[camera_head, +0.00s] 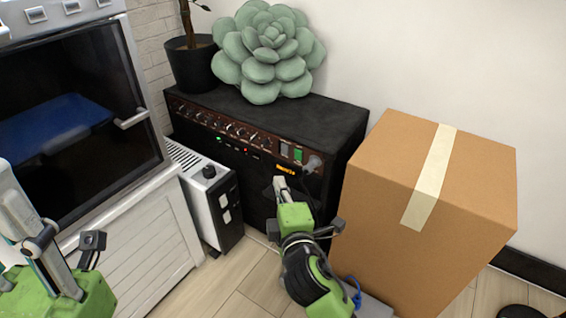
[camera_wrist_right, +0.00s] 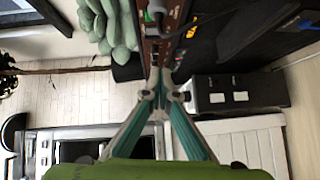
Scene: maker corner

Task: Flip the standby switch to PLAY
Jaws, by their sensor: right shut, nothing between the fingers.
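The black amplifier (camera_head: 345,135) stands against the wall, with a brown control panel (camera_head: 225,127) along its upper front. My right gripper (camera_head: 279,182) is shut and empty, in front of the amplifier just below the switches. Its closed fingertips (camera_wrist_right: 160,75) overlap the panel in the wrist view; contact is unclear. My left gripper is partly visible at the left edge, fingertips unclear.
A cardboard box (camera_head: 425,190) stands close on the right of the amplifier. A white heater-like unit (camera_head: 200,185) and an oven (camera_head: 75,110) stand on the left. A succulent (camera_head: 265,55) and a dark plant pot (camera_head: 190,65) sit on top of the amplifier.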

